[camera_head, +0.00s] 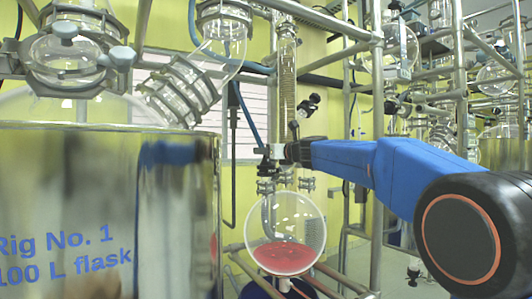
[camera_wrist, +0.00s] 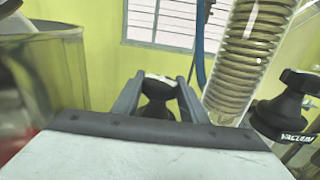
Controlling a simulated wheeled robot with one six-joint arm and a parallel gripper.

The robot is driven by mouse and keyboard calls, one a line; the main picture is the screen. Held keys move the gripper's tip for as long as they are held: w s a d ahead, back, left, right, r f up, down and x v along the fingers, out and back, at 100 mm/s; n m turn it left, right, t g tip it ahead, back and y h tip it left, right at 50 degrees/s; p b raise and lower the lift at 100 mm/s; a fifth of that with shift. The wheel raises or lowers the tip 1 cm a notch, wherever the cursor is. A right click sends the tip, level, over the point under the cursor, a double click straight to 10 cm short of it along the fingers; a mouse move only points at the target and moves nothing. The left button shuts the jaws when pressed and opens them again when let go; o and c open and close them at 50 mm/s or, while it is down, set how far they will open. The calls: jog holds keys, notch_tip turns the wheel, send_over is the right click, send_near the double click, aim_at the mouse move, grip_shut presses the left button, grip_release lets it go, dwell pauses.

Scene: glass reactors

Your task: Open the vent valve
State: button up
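A black valve knob with a white top (camera_wrist: 158,98) stands between the two fingers of my gripper (camera_wrist: 160,88) in the wrist view. No label on it is readable, so I cannot confirm from print that it is the vent valve. The fingers are apart, one on each side of the knob and very close to it. I cannot tell whether they press on it. In the head view my gripper (camera_head: 272,155) is at the glass column above the round flask, and the knob between the fingers cannot be made out.
A second black knob, marked VACUUM (camera_wrist: 288,118), is close to the right of my gripper. A glass coil condenser (camera_wrist: 245,60) rises behind. A round flask with red liquid (camera_head: 285,235) hangs below. A shiny metal vessel (camera_head: 110,215) fills the left. Metal frame bars surround the glassware.

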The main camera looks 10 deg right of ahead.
jog(key=shift+w+d+n+g+y, duration=0.1)
jog(key=shift+n+g+y, duration=1.4)
jog(key=shift+y, duration=0.8)
jog(key=n+g+y, duration=0.3)
jog(key=shift+n+y, duration=0.4)
jog(key=shift+n+g+y, duration=0.6)
jog(key=shift+n+g, duration=0.2)
jog(key=shift+g, duration=0.5)
jog(key=o, duration=0.9)
jog(key=shift+c, duration=0.2)
jog(key=shift+t, duration=0.3)
jog(key=shift+s+a+m+t+h, duration=0.1)
jog(key=shift+a+m+t+h, duration=0.05)
jog(key=shift+m+t+h, duration=0.25)
jog(key=shift+s+a+m+t+h, duration=0.1)
jog(key=shift+m+t+h, duration=0.2)
jog(key=shift+m+t, duration=0.2)
jog(key=m+t+h, duration=0.5)
jog(key=h, duration=0.1)
jog(key=shift+w+d+m+t+h, duration=0.15)
jog(key=shift+m+t+h, duration=0.55)
jog(key=shift+h, duration=0.4)
